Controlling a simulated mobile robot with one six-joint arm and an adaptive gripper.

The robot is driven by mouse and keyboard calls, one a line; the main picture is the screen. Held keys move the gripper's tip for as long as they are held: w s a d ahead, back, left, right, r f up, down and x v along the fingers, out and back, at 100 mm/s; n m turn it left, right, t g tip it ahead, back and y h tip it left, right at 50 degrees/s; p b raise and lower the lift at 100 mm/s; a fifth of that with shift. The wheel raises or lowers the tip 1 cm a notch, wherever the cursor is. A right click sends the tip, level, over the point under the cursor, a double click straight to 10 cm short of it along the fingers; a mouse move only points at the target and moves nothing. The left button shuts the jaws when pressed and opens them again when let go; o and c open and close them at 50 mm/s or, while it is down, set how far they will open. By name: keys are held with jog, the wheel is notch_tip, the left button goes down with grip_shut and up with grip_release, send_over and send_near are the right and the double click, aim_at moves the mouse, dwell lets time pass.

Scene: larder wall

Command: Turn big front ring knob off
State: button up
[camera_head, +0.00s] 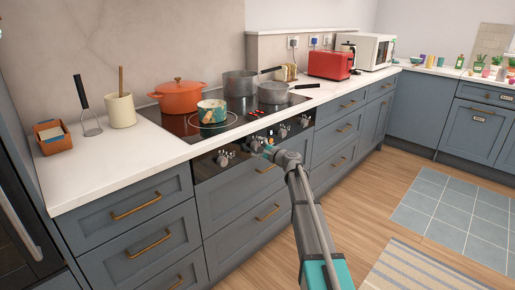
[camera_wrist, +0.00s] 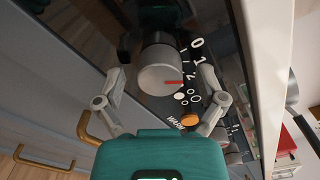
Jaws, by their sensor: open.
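A round grey knob (camera_wrist: 160,72) with a red pointer line stands out from the dark control panel (camera_wrist: 108,28) in the wrist view. Its red line points right, towards the 2 of the white marks; the 0 is higher up. My gripper (camera_wrist: 160,78) is open, with one finger on each side of the knob; I cannot tell whether they touch it. In the head view my gripper (camera_head: 266,149) is at the panel under the cooktop, among several knobs (camera_head: 222,160), and hides part of that row.
On the cooktop (camera_head: 180,122) stand an orange pot (camera_head: 180,98), a patterned pot (camera_head: 211,112), a grey pot (camera_head: 240,84) and a pan (camera_head: 273,93). An orange button (camera_wrist: 190,120) is close to my right finger. Drawer handles (camera_head: 266,169) stick out below; the floor is open.

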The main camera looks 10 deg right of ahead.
jog(key=c, duration=1.2)
jog(key=shift+o, duration=0.2)
jog(key=shift+n, duration=3)
jog(key=o, duration=1.2)
jog(key=shift+c, duration=0.2)
jog(key=shift+s, duration=0.1)
jog(key=v, duration=1.1)
jog(key=shift+s+d, duration=0.25)
jog(key=shift+s, duration=0.05)
